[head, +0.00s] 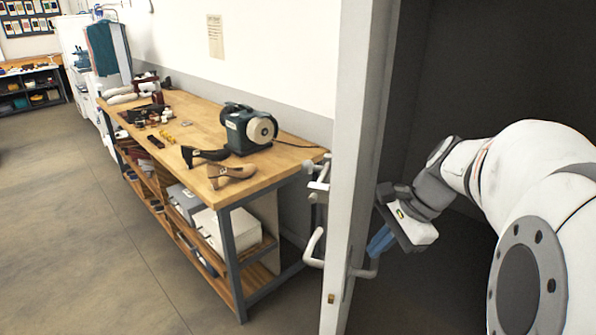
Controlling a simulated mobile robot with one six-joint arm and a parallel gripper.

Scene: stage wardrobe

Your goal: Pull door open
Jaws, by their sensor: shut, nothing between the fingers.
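The door (358,130) is pale and seen nearly edge-on, standing upright in the middle of the head view. It stands open, with a dark space to its right. A small brass-coloured latch (331,298) shows low on its edge. A pale lever handle (314,247) sticks out on the left side, and another handle (366,271) sticks out on the right side. My gripper (380,243) is on the right side of the door, its blue fingers shut and empty, pointing down-left just above the right handle. I cannot tell whether they touch the handle or door.
A wooden workbench (283,160) stands left of the door along the wall, its near corner close to the door. It carries a green grinder (240,130), shoe forms (230,173) and small tools. Open grey floor (70,240) lies at the left.

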